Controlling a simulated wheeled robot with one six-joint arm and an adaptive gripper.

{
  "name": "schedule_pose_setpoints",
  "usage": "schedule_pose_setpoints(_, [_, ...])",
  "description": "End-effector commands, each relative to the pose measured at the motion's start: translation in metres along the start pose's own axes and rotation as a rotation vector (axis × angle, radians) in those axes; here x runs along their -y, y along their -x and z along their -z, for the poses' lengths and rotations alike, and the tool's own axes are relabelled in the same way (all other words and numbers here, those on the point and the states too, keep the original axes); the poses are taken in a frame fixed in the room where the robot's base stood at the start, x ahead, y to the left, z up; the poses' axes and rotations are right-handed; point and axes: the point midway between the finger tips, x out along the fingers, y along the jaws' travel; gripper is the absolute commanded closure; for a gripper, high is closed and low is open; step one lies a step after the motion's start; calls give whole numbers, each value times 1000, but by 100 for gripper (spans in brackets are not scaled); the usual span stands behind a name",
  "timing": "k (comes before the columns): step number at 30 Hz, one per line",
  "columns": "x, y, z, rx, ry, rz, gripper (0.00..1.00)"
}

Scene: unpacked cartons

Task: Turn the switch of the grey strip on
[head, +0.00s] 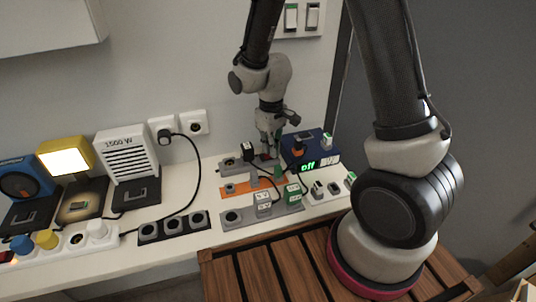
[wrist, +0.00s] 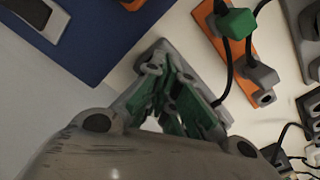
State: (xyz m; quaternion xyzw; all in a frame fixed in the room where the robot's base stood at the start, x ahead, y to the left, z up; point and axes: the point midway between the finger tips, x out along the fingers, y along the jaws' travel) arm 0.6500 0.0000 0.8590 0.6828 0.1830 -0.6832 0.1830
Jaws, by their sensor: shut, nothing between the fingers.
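A grey strip (head: 243,222) lies on the white table in front of an orange strip (head: 235,189), with a white plug (head: 263,203) and a green plug (head: 293,193) on it. A second grey piece with a socket (head: 231,164) lies behind the orange strip. My gripper (head: 268,155) is shut and empty above the back of the strips, left of a dark blue box (head: 310,145) whose green display reads "off". In the wrist view my green-padded fingers (wrist: 185,110) are together, left of the orange strip (wrist: 237,68); a grey strip (wrist: 292,15) shows at the right edge. I cannot make out the switch's position.
A black strip (head: 172,227) and a white strip (head: 60,257) with several plugs lie to the left. Another white strip (head: 325,194) lies right of the grey one. A heater-like white box (head: 127,152) and a lit yellow lamp (head: 65,157) stand behind. Cables cross the strips.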

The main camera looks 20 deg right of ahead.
Motion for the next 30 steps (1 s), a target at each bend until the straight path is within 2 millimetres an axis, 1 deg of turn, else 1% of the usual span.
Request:
schedule_pose_setpoints(4, [0, -1, 0, -1, 0, 0, 100])
schedule_pose_setpoints(7, [0, 3, 0, -1, 0, 0, 100])
schedule_pose_setpoints(24, [0, 53, 1, -4, 0, -1, 100])
schedule_pose_setpoints(30, [0, 67, 0, -2, 0, 0, 100])
